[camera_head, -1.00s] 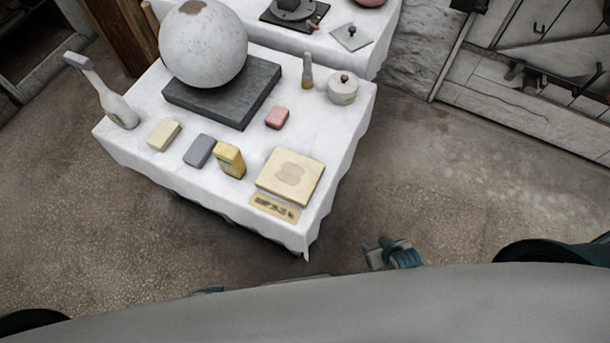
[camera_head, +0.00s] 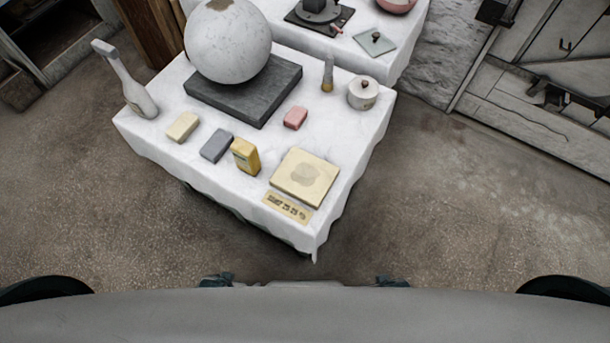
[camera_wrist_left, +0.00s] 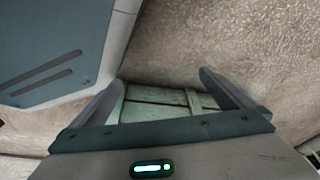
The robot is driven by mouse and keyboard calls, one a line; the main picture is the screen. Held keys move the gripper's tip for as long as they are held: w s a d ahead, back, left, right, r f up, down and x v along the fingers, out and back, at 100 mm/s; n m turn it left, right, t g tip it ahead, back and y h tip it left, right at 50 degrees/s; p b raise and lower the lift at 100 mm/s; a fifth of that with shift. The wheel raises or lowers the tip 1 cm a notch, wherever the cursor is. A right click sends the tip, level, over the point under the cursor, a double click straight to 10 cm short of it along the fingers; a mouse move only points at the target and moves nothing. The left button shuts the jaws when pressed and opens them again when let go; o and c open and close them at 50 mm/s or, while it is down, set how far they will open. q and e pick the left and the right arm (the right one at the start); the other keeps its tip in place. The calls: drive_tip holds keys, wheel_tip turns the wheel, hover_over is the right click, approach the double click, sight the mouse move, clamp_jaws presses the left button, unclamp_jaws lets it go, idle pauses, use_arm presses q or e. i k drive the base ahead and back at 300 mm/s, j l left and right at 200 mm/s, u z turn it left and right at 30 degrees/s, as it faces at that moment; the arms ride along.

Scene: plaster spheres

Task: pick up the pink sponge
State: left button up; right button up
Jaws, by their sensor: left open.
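The pink sponge (camera_head: 295,118) is a small rounded block lying on the white-covered table (camera_head: 160,150), in front of the dark square slab (camera_head: 245,95). Nothing covers it in the head view. My left gripper (camera_wrist_left: 165,90) shows in the left wrist view with its two fingers spread apart and nothing between them. It is away from the sponge, which does not show in that view. My right gripper cannot be made out in these frames.
A large plaster sphere (camera_head: 228,40) rests on the slab. Near the sponge are a small bottle (camera_head: 327,75), a lidded pot (camera_head: 362,93), a yellow box (camera_head: 245,156), a grey block (camera_head: 216,146), a cream block (camera_head: 183,126) and a cream board (camera_head: 304,178).

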sight(294, 120)
drive_tip(key=i+l+u, duration=0.15)
drive_tip(key=l+u, duration=0.45)
drive_tip(key=l, duration=0.2)
drive_tip(key=i+l+u, duration=0.1)
drive_tip(key=l+u, duration=0.15)
drive_tip(key=l, duration=0.2)
